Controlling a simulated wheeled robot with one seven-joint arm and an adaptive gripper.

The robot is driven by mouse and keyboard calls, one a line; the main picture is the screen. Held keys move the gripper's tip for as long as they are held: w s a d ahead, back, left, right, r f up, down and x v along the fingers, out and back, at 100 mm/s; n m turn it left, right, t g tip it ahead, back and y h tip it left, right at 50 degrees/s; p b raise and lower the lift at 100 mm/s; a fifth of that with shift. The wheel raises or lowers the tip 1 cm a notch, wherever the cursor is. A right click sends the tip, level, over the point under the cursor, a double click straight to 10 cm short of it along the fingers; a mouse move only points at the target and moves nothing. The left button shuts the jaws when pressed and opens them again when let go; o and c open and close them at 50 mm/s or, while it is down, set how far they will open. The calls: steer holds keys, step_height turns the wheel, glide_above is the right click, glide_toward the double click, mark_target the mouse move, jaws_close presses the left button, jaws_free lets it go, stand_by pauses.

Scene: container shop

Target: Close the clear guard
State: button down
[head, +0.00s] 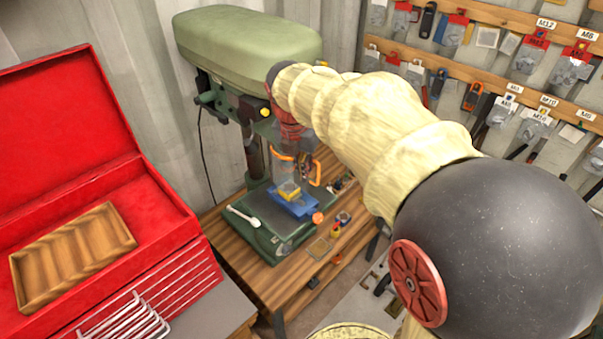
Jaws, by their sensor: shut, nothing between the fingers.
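The green drill press (250,45) stands on a wooden bench, with a blue vise (293,205) on its table holding a yellowish block (289,190). The clear guard, seen mainly by its orange edging (281,156), is around the spindle area above the vise. Its clear panel is hard to make out, and I cannot tell how far it is swung. My arm reaches in from the right, and my gripper (303,161) points down beside the guard, shut and empty. The gripper is small and partly merged with the guard, so contact between them cannot be told.
A white-handled tool (242,216) lies on the press base. Small parts lie on the bench (262,279) right of the press. An open red toolbox (95,190) with a wooden tray (73,256) stands at left. Hanging racks (480,75) line the back wall at right.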

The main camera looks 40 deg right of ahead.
mark_target(317, 164)
steer(key=d+f, duration=0.1)
steer(key=f, duration=0.1)
steer(key=w+d+f+p, duration=0.1)
steer(key=d+f, duration=0.1)
steer(key=f, duration=0.1)
steer(key=w+d+f+p, duration=0.1)
steer(key=d+f, duration=0.1)
steer(key=f, duration=0.1)
steer(key=shift+w, duration=0.2)
steer(key=shift+d, duration=0.1)
steer(key=shift+w+d+p, duration=0.2)
steer(key=shift+w+d, duration=0.1)
steer(key=shift+d, duration=0.3)
steer(key=shift+w+d+p, duration=0.15)
steer(key=shift+w+d, duration=0.1)
steer(key=shift+d, duration=0.35)
steer(key=shift+w+d+p, duration=0.2)
steer(key=shift+w+d, duration=0.1)
steer(key=shift+d, duration=0.3)
